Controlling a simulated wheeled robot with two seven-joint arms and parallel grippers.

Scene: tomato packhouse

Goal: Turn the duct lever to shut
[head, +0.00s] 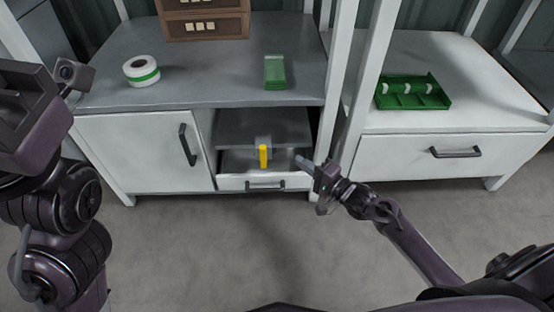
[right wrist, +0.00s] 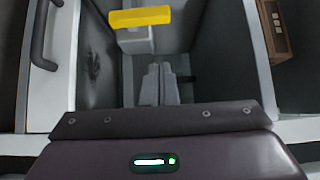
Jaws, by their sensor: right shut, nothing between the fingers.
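The yellow duct lever (head: 263,156) stands upright in the head view, on a small grey mount in the open bay of the left cabinet. In the right wrist view the lever (right wrist: 140,17) is a yellow bar across the top, on a grey block. My right gripper (head: 300,161) is shut and empty, right of the lever and apart from it. Its closed fingertips (right wrist: 160,84) show below the lever in the wrist view. Part of my left arm's dark hand shows at the left edge of the head view; its fingers cannot be made out.
A white drawer front (head: 235,184) with a dark handle lies below the bay. A white cabinet door (head: 145,150) is on its left, a white post (head: 345,80) on its right. A tape roll (head: 141,70) and a green block (head: 275,72) sit on top. A green tray (head: 412,102) is at right.

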